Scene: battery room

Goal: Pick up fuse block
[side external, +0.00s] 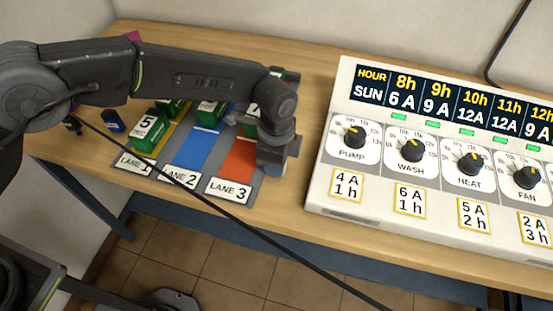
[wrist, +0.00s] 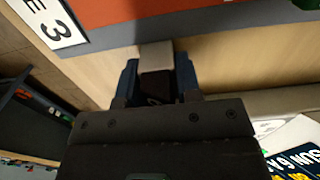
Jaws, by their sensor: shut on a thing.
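My gripper (wrist: 156,82) is shut on a small block, taken to be the fuse block (wrist: 156,56), with a pale grey end and a darker face. Blue parts flank it on both sides in the wrist view. In the side external view my gripper (side external: 272,168) points down over the table at the right edge of Lane 3. There the held block is mostly hidden by my wrist. I cannot tell from these views whether it touches the table.
The lane board has a yellow, a blue (side external: 196,150) and a red lane (side external: 238,160), with green numbered blocks (side external: 150,130) on it. Small blue-and-black items (side external: 113,121) lie at the left. A white control panel (side external: 325,185) with knobs stands close on the right.

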